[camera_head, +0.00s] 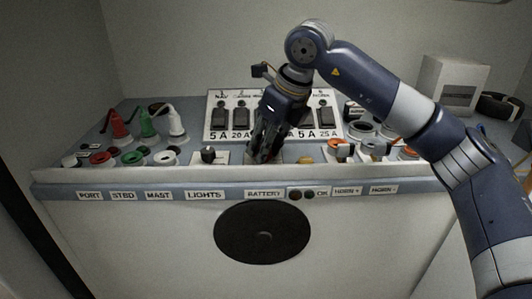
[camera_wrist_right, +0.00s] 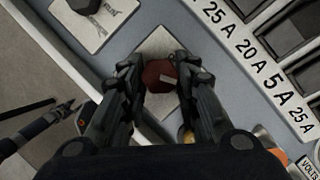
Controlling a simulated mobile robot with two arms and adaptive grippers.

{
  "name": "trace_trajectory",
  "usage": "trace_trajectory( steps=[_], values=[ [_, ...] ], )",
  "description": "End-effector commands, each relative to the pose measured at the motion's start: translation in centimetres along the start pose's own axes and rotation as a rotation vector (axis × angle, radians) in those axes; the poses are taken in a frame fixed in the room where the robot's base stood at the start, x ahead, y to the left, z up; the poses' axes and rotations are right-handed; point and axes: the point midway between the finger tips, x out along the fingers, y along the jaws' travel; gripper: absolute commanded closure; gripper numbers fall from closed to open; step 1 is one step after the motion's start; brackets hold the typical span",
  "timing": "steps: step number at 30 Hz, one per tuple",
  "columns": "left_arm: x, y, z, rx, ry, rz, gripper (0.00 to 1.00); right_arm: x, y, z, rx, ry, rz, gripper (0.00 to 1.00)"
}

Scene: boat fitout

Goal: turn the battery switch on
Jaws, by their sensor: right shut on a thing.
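The battery switch is a dark red knob (camera_wrist_right: 159,75) on a pale square plate (camera_wrist_right: 160,45), seen in the right wrist view. It has a light mark on its face. My right gripper (camera_wrist_right: 160,82) is shut on the red knob, with one finger on each side of it. In the head view my right gripper (camera_head: 264,153) points down above the BATTERY label (camera_head: 264,194) and mostly hides the knob. My left gripper is not in the head view; a dark gripper-like shape at the lower left of the wrist view is unclear.
The black lights knob (camera_head: 208,154) stands left of the battery switch. A breaker panel (camera_head: 222,130) with black switches rises behind. Red, green and white plugs (camera_head: 147,123) stand at the left. Orange and white connectors (camera_head: 338,148) lie right. A box (camera_head: 452,82) stands at the back right.

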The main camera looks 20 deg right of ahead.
Motion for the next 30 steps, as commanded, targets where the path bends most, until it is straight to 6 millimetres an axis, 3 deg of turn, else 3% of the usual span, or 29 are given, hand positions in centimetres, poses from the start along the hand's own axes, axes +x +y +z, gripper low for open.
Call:
trace_trajectory(
  steps=[15,30],
  values=[
    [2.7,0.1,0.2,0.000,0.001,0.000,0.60,-0.1,0.2,0.2,0.352,-0.009,-0.147,0.95],
    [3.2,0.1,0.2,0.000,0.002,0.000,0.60,-0.3,0.2,0.3,0.445,-0.010,-0.184,0.95]
  ],
)
